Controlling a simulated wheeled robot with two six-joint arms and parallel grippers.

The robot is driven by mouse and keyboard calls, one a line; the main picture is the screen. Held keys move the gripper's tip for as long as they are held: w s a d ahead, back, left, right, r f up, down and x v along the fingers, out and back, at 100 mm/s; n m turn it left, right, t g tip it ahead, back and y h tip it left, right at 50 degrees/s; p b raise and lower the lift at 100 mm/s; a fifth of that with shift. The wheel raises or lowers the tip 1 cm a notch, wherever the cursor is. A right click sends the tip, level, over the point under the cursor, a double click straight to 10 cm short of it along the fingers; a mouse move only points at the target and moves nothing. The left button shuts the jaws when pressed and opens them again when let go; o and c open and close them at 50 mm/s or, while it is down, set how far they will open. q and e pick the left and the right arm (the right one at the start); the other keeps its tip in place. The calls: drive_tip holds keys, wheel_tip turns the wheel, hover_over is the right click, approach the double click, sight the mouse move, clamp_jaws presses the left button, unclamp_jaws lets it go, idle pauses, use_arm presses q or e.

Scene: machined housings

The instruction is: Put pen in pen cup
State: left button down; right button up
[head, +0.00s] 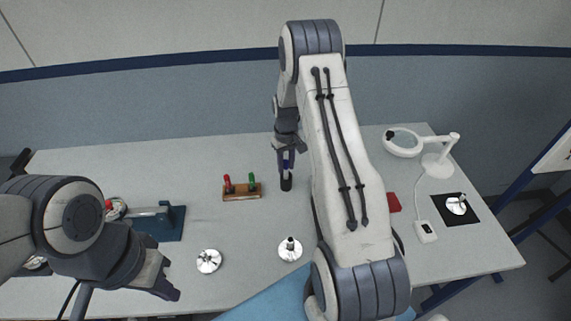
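A small dark cup (286,184), which looks like the pen cup, stands upright on the table near its middle. My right gripper (287,161) points down directly above the cup, its bluish fingertips at or just over the rim. I cannot make out a pen between these fingers or in the cup, and whether the fingers touch the cup is unclear. My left gripper (167,288) hangs at the front left, far from the cup. No pen shows near it, and its finger gap is too small to judge.
A wooden stand (241,193) with red- and green-topped pieces sits just left of the cup. Metal housings (208,262) (290,250) lie in front; another rests on a black mat (468,215). A magnifier lamp (438,163), red block (394,202) and blue-based fixture (172,222) stand around.

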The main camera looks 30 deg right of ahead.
drive_tip(key=shift+o, duration=0.3)
drive_tip(key=shift+r, duration=0.1)
drive_tip(key=shift+r, duration=0.25)
wheel_tip(320, 180, up, 10)
drive_tip(key=b, duration=0.3)
drive_tip(key=shift+r, duration=0.2)
drive_tip(key=s+a+r+n, duration=0.1)
drive_tip(key=s+a+r, duration=0.25)
drive_tip(key=a, duration=0.45)
drive_tip(key=s+a+r+n, duration=0.2)
drive_tip(key=s+a, duration=0.2)
drive_tip(key=a, duration=0.4)
drive_tip(key=s+a+r+n, duration=0.1)
drive_tip(key=s+a+r, duration=0.25)
drive_tip(key=a, duration=0.45)
drive_tip(key=s+a+n, duration=0.2)
drive_tip(key=s+a, duration=0.1)
drive_tip(key=s, duration=0.6)
drive_tip(key=s+a+f+n+y, duration=0.1)
drive_tip(key=s+a, duration=0.2)
drive_tip(key=s, duration=0.7)
drive_tip(key=shift+f+n+b, duration=0.2)
drive_tip(key=shift+n+b, duration=0.1)
drive_tip(key=shift+n, duration=0.1)
